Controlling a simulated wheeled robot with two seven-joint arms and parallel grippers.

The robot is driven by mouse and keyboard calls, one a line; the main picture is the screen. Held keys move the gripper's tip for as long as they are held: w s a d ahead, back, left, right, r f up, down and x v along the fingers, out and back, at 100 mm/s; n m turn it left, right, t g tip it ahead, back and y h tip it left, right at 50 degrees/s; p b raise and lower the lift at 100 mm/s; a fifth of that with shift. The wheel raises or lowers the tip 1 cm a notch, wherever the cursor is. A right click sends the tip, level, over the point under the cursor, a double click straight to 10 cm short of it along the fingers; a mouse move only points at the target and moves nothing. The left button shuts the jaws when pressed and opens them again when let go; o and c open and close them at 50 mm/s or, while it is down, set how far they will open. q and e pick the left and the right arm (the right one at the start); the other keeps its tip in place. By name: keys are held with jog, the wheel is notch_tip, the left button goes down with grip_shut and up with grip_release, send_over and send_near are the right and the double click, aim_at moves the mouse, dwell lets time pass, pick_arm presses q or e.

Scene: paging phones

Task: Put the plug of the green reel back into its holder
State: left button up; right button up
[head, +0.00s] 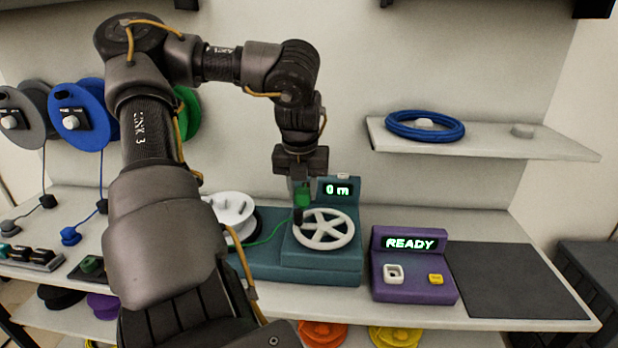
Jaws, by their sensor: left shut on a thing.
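My left gripper (301,178) points down over the teal machine and is shut on the green plug (303,197). A green cord (268,239) runs left and drops behind my arm. The green reel (190,113) hangs at the back wall, mostly hidden by my left arm. I cannot clearly make out the green plug's holder; my arm may cover it. My right gripper is out of view.
The teal machine (330,276) shows "0 m"; a white spool (233,210) is beside it. Right are a purple box (412,290) reading "READY" and a dark mat (515,282). Grey (8,228) and blue (70,236) plugs are left. A blue coil (424,126) lies on the shelf.

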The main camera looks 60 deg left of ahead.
pick_arm(q)
jog(key=s+a+b, duration=0.3)
jog(key=s+a, duration=1)
jog(key=s, duration=0.3)
jog(key=shift+s+a+f, duration=0.15)
jog(key=shift+a+f, duration=0.15)
jog(key=shift+a, duration=0.05)
jog(key=s+a+p, duration=0.3)
jog(key=s+a, duration=1)
jog(key=s, duration=0.4)
jog(key=shift+a+r, duration=0.15)
jog(key=shift+r, duration=0.1)
